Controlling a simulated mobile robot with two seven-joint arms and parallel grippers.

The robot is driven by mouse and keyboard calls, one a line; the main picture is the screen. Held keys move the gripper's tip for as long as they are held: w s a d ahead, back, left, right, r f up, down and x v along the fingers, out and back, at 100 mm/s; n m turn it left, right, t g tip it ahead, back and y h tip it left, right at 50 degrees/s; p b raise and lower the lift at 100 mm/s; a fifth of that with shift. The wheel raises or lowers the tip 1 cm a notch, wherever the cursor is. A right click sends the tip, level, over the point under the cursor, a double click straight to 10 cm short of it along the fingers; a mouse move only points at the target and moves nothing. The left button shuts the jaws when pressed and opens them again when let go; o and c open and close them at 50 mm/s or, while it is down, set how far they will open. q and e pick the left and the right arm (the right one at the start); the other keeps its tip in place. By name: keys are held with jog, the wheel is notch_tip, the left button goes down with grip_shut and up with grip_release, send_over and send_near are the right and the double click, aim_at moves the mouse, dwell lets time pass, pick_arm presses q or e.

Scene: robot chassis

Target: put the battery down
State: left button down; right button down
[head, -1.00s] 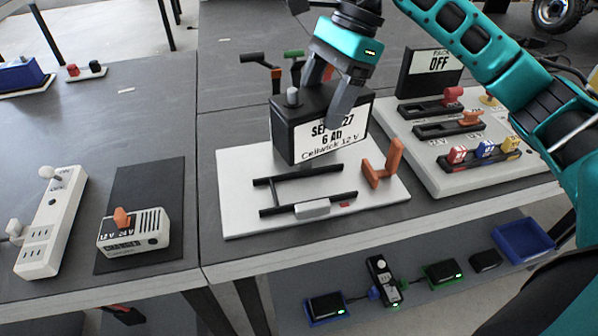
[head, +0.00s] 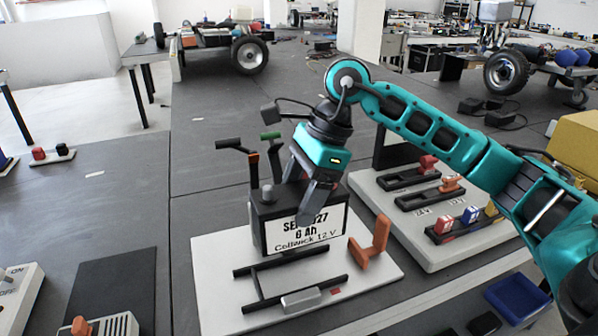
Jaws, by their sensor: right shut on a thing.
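The battery (head: 272,232) is a black box with a white label reading "6 Ah" and "Cellwick 12 V". My right gripper (head: 312,205) comes down from above and is shut on it, with one finger across the label side. The battery is upright over the back part of a white plate (head: 215,262), just behind the black rail frame (head: 254,284). I cannot tell whether its underside touches the plate. An orange bracket (head: 372,246) stands on the plate to its right. My left gripper is not in view.
A white panel (head: 428,258) with black slots and coloured plugs lies to the right. Cables with orange and green connectors (head: 270,136) stand behind the battery. A charger (head: 112,325) and a dark mat (head: 92,285) are at left. The grey table behind is mostly clear.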

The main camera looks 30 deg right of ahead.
notch_tip(320, 180, down, 7)
jog(key=shift+w+r+b, duration=0.1)
jog(key=shift+w+b, duration=0.05)
jog(key=shift+b, duration=0.15)
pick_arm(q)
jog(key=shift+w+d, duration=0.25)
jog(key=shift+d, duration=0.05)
pick_arm(e)
jog(key=shift+f, duration=2.15)
pick_arm(q)
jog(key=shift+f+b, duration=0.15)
jog(key=shift+b, duration=0.15)
pick_arm(e)
jog(key=shift+c, duration=2.4)
grip_release()
jog(key=shift+f, duration=0.4)
jog(key=shift+o, duration=0.9)
jog(key=shift+s+r, duration=0.1)
jog(key=shift+s, duration=0.1)
